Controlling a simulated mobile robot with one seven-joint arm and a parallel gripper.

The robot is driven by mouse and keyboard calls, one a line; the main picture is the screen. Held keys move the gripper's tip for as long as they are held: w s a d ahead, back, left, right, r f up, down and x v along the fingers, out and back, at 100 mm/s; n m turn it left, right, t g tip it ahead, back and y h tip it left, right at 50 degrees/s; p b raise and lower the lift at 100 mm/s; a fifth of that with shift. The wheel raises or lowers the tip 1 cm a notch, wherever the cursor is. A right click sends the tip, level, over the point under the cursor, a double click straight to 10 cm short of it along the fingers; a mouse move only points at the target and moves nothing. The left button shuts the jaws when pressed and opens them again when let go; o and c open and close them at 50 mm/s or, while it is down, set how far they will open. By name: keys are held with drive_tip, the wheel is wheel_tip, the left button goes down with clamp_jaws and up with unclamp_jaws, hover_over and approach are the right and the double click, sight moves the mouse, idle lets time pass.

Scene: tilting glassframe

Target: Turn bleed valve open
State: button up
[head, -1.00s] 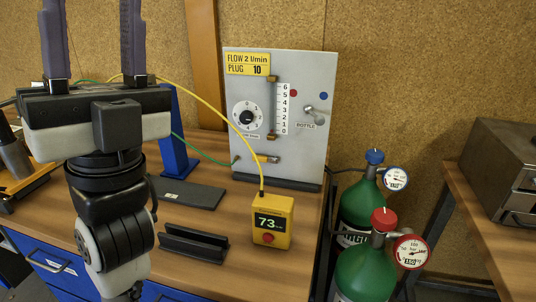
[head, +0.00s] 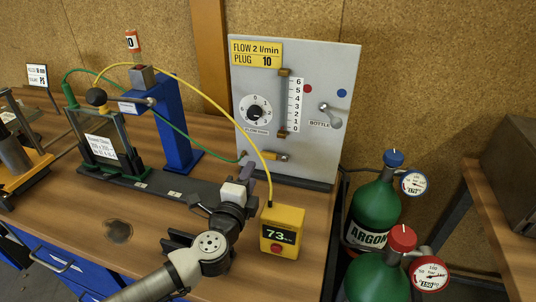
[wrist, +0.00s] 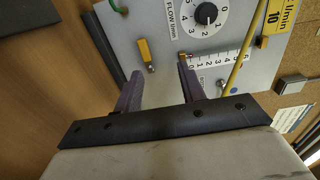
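A small valve with a yellow lever (head: 281,157) sits low on the grey panel (head: 318,165), beside the green hose's end; I take it for the bleed valve. The lever lies roughly level in the head view. In the wrist view the yellow lever (wrist: 143,49) and its metal end show just beyond my fingers. My gripper (wrist: 160,70) is open, its two purple fingers apart with nothing between them. In the head view my gripper (head: 246,172) is in front of the panel's lower left edge, close to the valve; my arm partly hides it. I see no contact with the lever.
The panel holds a flow dial (head: 253,111), a scale tube and a bottle lever (head: 330,115). A yellow meter (head: 282,231) reading 73 stands right of my gripper. A yellow cable (head: 223,108) arches nearby. Green bottles (head: 375,215) stand right. A glass frame (head: 105,145) stands left.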

sight(267, 157)
drive_tip(key=f+b, duration=0.1)
drive_tip(key=f, duration=0.1)
drive_tip(key=f+b, duration=0.1)
drive_tip(key=shift+d+f+b, duration=0.2)
drive_tip(key=shift+f+b, duration=0.2)
drive_tip(key=p+x, duration=0.1)
drive_tip(key=x, duration=0.2)
drive_tip(key=p+x, duration=0.1)
drive_tip(key=x, duration=0.3)
drive_tip(key=p+x, duration=0.1)
drive_tip(key=x, duration=0.2)
drive_tip(key=shift+w+d+r, duration=0.15)
drive_tip(key=shift+d+r, duration=0.1)
drive_tip(key=shift+w+d+f+p, duration=0.1)
drive_tip(key=shift+w+d+p, duration=0.15)
drive_tip(key=shift+w, duration=0.45)
clamp_jaws()
